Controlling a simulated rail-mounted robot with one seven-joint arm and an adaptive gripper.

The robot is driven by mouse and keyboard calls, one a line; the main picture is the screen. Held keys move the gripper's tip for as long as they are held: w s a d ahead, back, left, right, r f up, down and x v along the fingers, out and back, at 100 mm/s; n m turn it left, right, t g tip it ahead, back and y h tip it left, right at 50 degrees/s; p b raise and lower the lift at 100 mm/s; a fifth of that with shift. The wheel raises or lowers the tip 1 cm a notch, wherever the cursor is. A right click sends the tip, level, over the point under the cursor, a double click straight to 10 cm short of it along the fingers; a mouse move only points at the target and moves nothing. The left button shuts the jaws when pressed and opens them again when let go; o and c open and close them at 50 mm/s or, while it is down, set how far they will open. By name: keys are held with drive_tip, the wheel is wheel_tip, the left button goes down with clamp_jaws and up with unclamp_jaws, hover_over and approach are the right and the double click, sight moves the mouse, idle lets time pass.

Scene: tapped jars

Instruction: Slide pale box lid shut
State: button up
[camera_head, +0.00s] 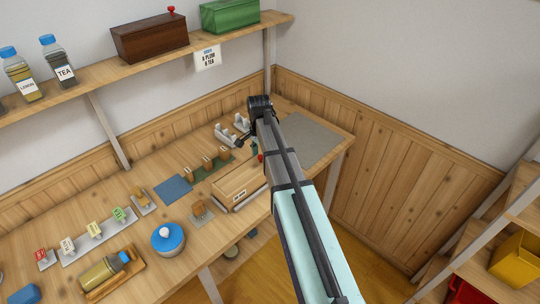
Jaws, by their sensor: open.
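A small red knob (261,157) shows at the box's far right, close beside my arm. How far the lid covers the box is hard to tell, as my arm hides the right end. My gripper (246,143) is open, past the far side of the box and near the red knob. The fingers are small and dark, and I cannot tell whether they touch anything.
A green strip with several small wooden pieces (207,163) lies behind the box, and a pale rack (226,133) stands near the gripper. A grey mat (312,140) lies bare at right.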

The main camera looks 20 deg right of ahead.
drive_tip(key=shift+r, duration=0.15)
drive_tip(key=shift+r+p, duration=2.15)
drive_tip(key=shift+r, duration=1.2)
drive_tip(key=shift+r, duration=0.1)
